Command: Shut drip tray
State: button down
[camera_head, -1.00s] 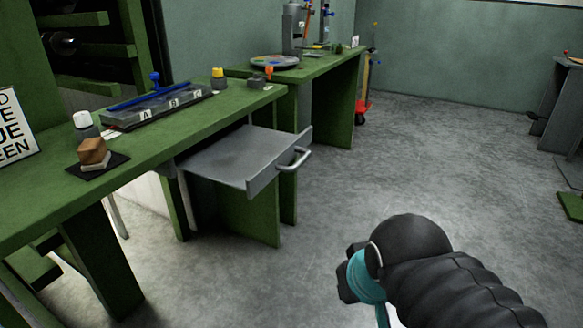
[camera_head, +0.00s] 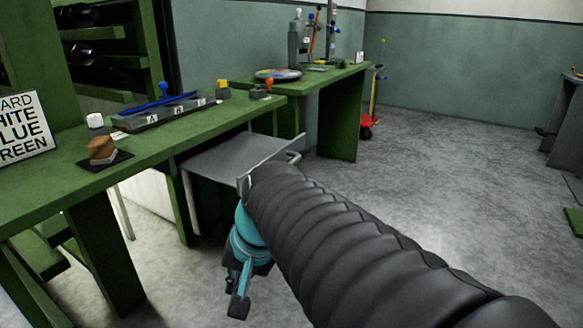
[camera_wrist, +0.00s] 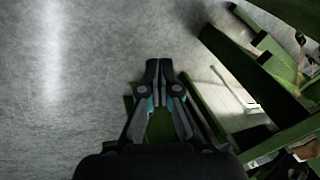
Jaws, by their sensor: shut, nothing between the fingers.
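The drip tray (camera_head: 218,158) is a grey metal drawer under the green bench, pulled out to the right past the bench edge. Its handle (camera_head: 294,157) shows at its right end, partly hidden behind my arm. My gripper (camera_head: 238,305) hangs low in front of the bench, below the tray, pointing down. In the wrist view my gripper (camera_wrist: 158,65) has its fingertips together with nothing between them. The tray does not clearly show in the wrist view. I see no contact between my gripper and the tray.
The green bench (camera_head: 180,136) carries a lettered grey box (camera_head: 165,112), a wooden block (camera_head: 102,149) and a sign (camera_head: 22,125). A second green bench (camera_head: 325,78) stands behind. Open grey floor (camera_head: 440,180) lies to the right.

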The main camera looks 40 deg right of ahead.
jog(key=w+d+r+m+t+y+b, duration=0.1)
jog(key=w+d+r+m+t+y, duration=0.1)
jog(key=w+d+m, duration=0.35)
jog(key=w+d+r+m+t+y+b, duration=0.1)
jog(key=w+d+r+m+t+y, duration=0.15)
jog(key=d+m, duration=0.65)
jog(key=s+d+r+m+t, duration=0.1)
jog(key=d+r+m+t, duration=0.3)
jog(key=d, duration=0.6)
jog(key=s+d+m+t, duration=0.2)
jog(key=d+m, duration=0.3)
jog(key=d, duration=0.5)
jog(key=b+x, duration=0.1)
jog(key=x, duration=1.3)
jog(key=shift+w, duration=0.15)
